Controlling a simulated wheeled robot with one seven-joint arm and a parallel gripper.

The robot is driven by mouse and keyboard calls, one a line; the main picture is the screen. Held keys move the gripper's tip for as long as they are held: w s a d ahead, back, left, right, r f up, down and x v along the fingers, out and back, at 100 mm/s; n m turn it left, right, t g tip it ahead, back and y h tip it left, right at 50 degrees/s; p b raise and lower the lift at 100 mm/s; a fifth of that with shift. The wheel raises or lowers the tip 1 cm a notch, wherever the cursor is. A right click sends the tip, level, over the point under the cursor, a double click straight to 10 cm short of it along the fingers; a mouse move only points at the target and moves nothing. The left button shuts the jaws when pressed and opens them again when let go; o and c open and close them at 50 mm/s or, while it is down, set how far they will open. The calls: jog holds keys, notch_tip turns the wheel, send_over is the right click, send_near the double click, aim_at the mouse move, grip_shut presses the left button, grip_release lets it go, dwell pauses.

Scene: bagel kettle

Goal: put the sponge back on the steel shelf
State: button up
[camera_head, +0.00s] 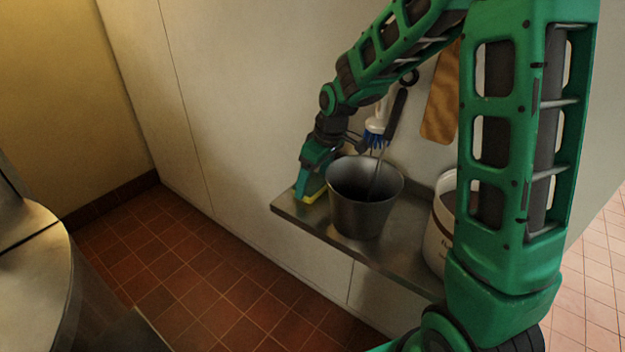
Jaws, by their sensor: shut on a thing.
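The steel shelf (405,248) is fixed along the wall in the head view. My gripper (311,190) is at the shelf's left end, pointing down, just left of a metal bucket. It is shut on the sponge (313,196), which shows as a small yellow edge beneath the green fingers. Most of the sponge is hidden by my gripper. The sponge is at or very close to the shelf's surface; I cannot tell whether it touches.
The grey metal bucket (362,205) stands on the shelf with a long-handled tool in it. A white tub (438,225) stands further right, partly behind my arm. A blue-bristled brush (376,130) and a wooden paddle (440,100) are at the wall. Tiled floor (200,290) lies below.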

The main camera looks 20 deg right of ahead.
jog(key=o, duration=1.3)
jog(key=v, duration=1.2)
jog(key=shift+s+r, duration=0.1)
